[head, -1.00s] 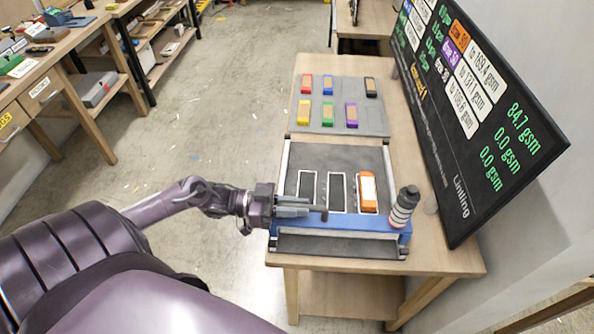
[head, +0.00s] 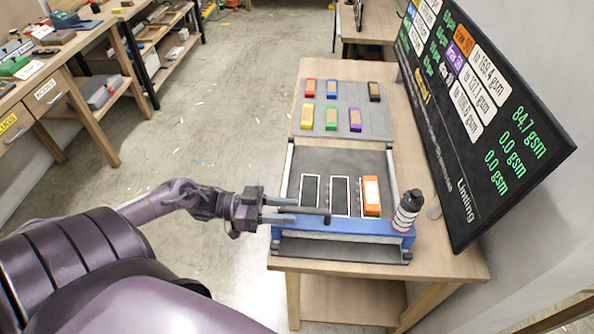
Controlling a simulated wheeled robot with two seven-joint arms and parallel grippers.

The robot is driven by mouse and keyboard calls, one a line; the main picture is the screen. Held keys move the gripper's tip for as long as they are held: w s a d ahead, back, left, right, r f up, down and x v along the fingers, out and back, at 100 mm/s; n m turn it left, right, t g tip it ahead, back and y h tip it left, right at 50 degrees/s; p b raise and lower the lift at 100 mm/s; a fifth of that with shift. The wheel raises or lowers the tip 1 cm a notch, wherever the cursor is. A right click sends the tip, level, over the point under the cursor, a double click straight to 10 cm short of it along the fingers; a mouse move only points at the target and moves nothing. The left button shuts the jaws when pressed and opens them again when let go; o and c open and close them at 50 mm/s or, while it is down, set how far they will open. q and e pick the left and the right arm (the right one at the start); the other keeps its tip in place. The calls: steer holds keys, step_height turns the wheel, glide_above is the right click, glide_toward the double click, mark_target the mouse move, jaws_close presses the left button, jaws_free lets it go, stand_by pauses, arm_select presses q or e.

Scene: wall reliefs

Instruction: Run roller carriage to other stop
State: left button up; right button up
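The roller carriage, a blue bar (head: 345,229), lies across the near end of the black bed (head: 335,162), between the pale side rails. A dark rod-like handle (head: 318,212) sticks out along its left part. My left gripper (head: 292,210) is at the left end of the carriage, coming in from the left. Its two grey fingers are apart, one on the far side and one on the near side of the rod; I cannot tell whether they touch it. The far end of the rails is bare. My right gripper is not in view.
An orange block (head: 371,207) with a white top sits in the right white outline on the bed. Several coloured blocks lie on a grey mat (head: 345,120) behind. A large screen (head: 480,110) leans along the right.

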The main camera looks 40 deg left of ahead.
arm_select(q)
steer(key=v, duration=0.4)
steer(key=shift+s+a+b, duration=0.15)
steer(key=shift+a+b, duration=0.05)
steer(key=shift+b, duration=0.15)
stand_by(1.0)
